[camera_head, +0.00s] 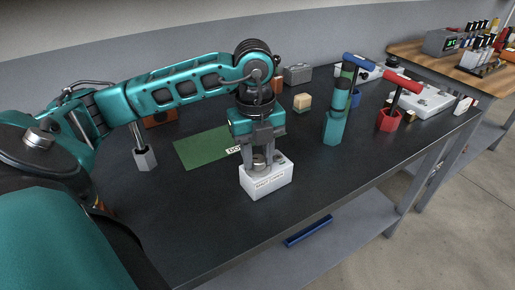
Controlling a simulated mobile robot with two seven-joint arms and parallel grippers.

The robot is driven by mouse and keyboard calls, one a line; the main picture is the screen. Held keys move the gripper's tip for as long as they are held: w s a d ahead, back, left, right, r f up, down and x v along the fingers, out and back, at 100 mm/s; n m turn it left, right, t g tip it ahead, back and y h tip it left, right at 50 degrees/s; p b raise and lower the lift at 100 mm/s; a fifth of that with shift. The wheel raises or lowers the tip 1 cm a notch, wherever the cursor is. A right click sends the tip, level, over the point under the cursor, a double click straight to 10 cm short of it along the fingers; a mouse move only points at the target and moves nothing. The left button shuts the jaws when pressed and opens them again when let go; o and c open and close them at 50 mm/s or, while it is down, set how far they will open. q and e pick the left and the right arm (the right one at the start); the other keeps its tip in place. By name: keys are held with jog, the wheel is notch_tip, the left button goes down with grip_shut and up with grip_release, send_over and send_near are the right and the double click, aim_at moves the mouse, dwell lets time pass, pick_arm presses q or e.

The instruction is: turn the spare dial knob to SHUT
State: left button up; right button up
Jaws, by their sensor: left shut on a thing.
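A white box (266,181) with small dark lettering on its front stands on the dark bench. The spare dial knob (259,161) shows as a small metallic part on top of the box. My left gripper (262,162) points straight down over the box, with its grey fingers shut around the knob. The fingers hide most of the knob, and I cannot read which way it points. My right gripper is not in view.
A green mat (202,148) lies behind the box. The bench front edge is close to the box.

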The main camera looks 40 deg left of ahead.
aim_at(256, 160)
pick_arm(q)
jog(key=shift+n, duration=0.8)
jog(key=o, duration=1)
jog(key=shift+o, duration=0.2)
notch_tip(256, 160, up, 13)
jog(key=p, duration=0.3)
jog(key=shift+s, duration=0.2)
